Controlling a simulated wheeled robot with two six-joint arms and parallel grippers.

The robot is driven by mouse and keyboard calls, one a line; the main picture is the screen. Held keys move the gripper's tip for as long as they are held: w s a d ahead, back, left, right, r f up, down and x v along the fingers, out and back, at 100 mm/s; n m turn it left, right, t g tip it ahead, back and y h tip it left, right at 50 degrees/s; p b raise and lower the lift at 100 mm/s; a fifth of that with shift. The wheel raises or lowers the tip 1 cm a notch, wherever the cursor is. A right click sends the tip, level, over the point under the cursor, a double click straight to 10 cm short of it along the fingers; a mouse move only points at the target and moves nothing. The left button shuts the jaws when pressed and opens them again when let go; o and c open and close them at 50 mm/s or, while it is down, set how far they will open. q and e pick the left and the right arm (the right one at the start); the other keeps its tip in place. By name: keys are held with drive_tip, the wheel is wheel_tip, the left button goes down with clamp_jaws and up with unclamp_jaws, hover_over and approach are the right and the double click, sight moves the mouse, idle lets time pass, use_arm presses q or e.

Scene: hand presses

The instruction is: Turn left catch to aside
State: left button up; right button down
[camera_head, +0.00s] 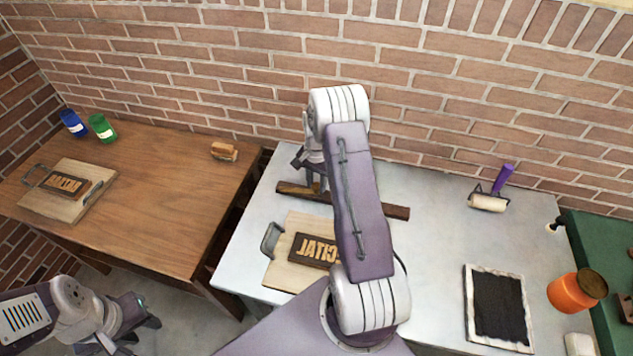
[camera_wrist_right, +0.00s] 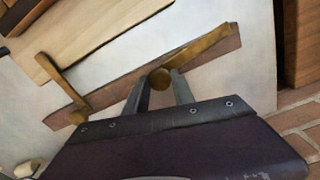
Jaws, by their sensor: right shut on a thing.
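The dark wooden bar (camera_head: 395,211) lies on the white table behind the board; it crosses the right wrist view (camera_wrist_right: 118,88). Two brass catches sit on it. The left catch (camera_wrist_right: 203,48), on the right in the wrist view, lies roughly along the bar. The other catch (camera_wrist_right: 60,75) points off the bar toward the board. My right gripper (camera_wrist_right: 162,80) is shut on the round end of the left catch; the arm hides much of the bar in the head view. My left gripper (camera_head: 135,322) hangs low at the left, away from the table; its jaws are unclear.
A wooden board (camera_head: 283,275) with a lettered plate (camera_head: 312,250) lies in front of the bar. A brayer (camera_head: 488,202), ink tray (camera_head: 498,308) and orange jar (camera_head: 570,293) are at the right. A brown table (camera_head: 165,190) stands left. The brick wall is close behind.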

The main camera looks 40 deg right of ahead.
drive_tip(key=shift+m, duration=0.8)
drive_tip(key=c, duration=1.1)
unclamp_jaws()
drive_tip(key=shift+o, duration=0.2)
drive_tip(key=shift+r, duration=0.1)
wheel_tip(320, 180, up, 9)
drive_tip(key=shift+b, duration=0.4)
drive_tip(key=shift+a, duration=0.1)
